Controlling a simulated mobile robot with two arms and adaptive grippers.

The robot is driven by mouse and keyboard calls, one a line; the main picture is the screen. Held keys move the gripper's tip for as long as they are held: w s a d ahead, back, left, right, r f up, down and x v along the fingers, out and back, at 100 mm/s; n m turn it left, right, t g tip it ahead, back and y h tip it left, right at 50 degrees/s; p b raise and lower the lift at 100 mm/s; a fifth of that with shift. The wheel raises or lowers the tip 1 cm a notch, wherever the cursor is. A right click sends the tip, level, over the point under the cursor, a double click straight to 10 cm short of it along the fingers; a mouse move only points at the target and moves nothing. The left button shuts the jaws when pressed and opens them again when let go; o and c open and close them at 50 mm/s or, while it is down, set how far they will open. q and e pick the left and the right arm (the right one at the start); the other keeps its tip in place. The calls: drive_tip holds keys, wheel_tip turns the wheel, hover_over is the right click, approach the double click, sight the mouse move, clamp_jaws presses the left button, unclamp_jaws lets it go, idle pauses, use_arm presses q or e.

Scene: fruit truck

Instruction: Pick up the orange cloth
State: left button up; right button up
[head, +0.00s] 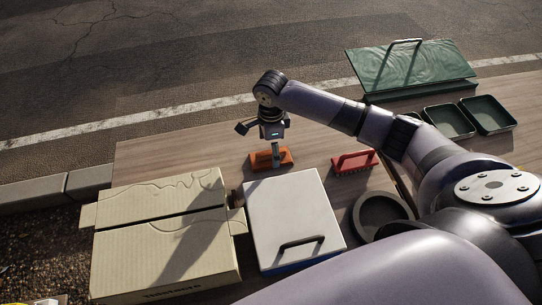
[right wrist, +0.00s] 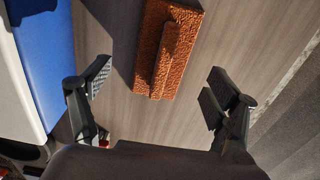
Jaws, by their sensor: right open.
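The orange cloth (head: 286,158) lies on the wooden table behind the white-lidded box. In the right wrist view the cloth (right wrist: 183,75) is a rough, flat orange-brown rectangle with a raised ridge along its middle. My right gripper (head: 266,131) is above the cloth, pointing down. In the right wrist view its two fingers (right wrist: 160,76) are spread wide, with the cloth showing ahead between them and nothing held. The gripper hides part of the cloth in the head view. My left gripper is not in view.
A white-lidded box with a blue base (head: 290,205) stands just in front of the cloth. A cardboard box (head: 165,255) is left of it. A red brush (head: 354,162) and a dark round bowl (head: 362,213) lie to the right. Green trays (head: 450,121) are farther right.

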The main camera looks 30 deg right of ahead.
sight(271, 152)
wheel_tip(271, 152, down, 4)
drive_tip(key=shift+w+d+r, duration=0.1)
drive_tip(key=shift+w+r, duration=0.05)
drive_tip(key=shift+c, duration=0.6)
drive_tip(key=c, duration=1.1)
drive_tip(key=shift+r, duration=0.15)
wheel_tip(271, 152, up, 20)
drive_tip(key=shift+f+b, duration=0.1)
drive_tip(key=shift+b, duration=0.4)
